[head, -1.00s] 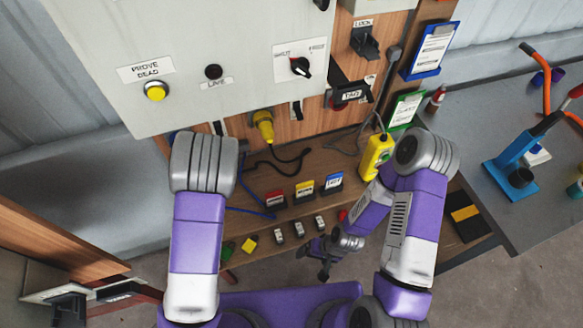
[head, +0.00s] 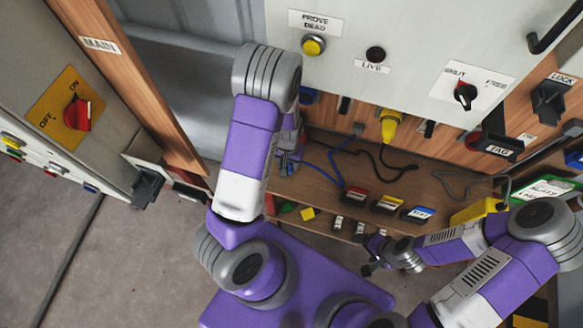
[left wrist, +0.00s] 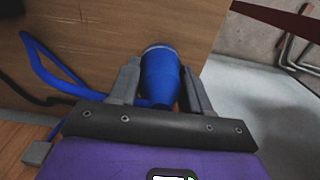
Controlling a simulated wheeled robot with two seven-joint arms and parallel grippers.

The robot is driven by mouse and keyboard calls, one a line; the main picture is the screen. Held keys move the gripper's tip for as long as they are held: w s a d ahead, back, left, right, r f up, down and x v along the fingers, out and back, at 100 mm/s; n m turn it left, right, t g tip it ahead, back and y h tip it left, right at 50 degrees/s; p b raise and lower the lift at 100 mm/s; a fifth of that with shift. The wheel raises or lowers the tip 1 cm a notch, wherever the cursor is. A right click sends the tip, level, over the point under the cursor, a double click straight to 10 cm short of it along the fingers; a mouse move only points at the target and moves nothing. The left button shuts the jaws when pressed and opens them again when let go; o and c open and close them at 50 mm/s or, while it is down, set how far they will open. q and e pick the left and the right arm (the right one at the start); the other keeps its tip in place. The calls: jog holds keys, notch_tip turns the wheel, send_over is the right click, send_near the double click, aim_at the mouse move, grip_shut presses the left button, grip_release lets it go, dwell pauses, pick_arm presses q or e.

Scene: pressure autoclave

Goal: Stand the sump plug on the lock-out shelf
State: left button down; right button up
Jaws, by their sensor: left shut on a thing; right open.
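A blue plug (left wrist: 160,76) with a pale ring at its far end sits between the fingers of my left gripper (left wrist: 158,88) in the left wrist view. The gripper is shut on it, close to a wooden board. I cannot tell whether the plug touches the board. In the head view my left gripper (head: 287,163) is partly hidden by its own arm, beside the left end of the wooden shelf (head: 440,188). A blue cable (head: 330,172) runs from there over the shelf. My right gripper (head: 372,262) is open and empty in front of the shelf.
A yellow plug (head: 390,124) hangs at the panel above, with a black cable below. A yellow device (head: 478,211) stands at the right. A main switch cabinet (head: 75,112) is at the left.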

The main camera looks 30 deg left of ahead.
pick_arm(q)
notch_tip(320, 180, down, 4)
jog(key=shift+s+r+b, duration=0.1)
jog(key=shift+r+b, duration=0.05)
jog(key=shift+b, duration=0.15)
jog(key=shift+f, duration=0.4)
jog(key=c, duration=0.5)
grip_release()
